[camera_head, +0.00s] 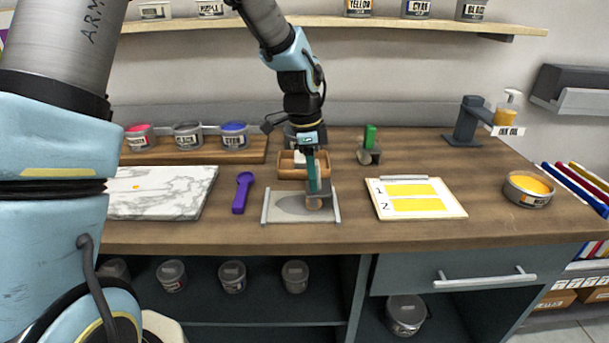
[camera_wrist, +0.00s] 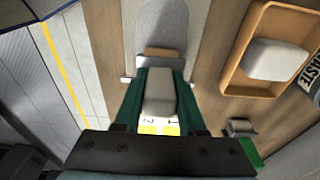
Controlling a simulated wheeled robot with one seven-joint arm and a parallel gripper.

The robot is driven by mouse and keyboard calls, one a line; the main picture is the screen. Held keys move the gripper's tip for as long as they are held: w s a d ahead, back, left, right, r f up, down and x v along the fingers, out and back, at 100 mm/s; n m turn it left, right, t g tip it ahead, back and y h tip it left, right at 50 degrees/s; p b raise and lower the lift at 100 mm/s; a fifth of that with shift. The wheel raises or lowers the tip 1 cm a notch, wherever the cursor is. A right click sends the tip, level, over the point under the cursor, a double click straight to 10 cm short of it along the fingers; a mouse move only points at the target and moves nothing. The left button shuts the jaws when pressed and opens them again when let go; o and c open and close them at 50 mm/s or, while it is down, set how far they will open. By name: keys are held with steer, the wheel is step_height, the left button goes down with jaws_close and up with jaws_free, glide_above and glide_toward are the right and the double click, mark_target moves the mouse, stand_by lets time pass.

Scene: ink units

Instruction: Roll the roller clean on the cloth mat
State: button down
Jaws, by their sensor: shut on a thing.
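The cloth mat (camera_head: 275,213) is a pale rectangle with grey bars at its left and right ends and a dark grey patch in its middle. My gripper (camera_head: 313,185) points down over the right part of the mat. Its green fingers (camera_wrist: 158,95) are shut on the roller, whose pale grey part (camera_wrist: 160,92) and tan end (camera_head: 314,204) show. The roller is low at the mat; I cannot tell whether it touches the cloth. The mat also shows at the top of the wrist view (camera_wrist: 148,28). The fingers partly hide the roller.
A wooden tray (camera_head: 290,172) with a white block stands just behind the mat. A green-handled tool (camera_head: 370,140) is behind right, a board with two yellow strips (camera_head: 442,211) to the right. A purple tool (camera_head: 243,192) and a marble slab (camera_head: 180,190) lie left.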

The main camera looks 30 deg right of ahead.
steer(key=shift+d+r+p, duration=0.15)
steer(key=shift+r+p, duration=2.3)
steer(key=shift+r, duration=0.65)
steer(key=shift+f, duration=0.1)
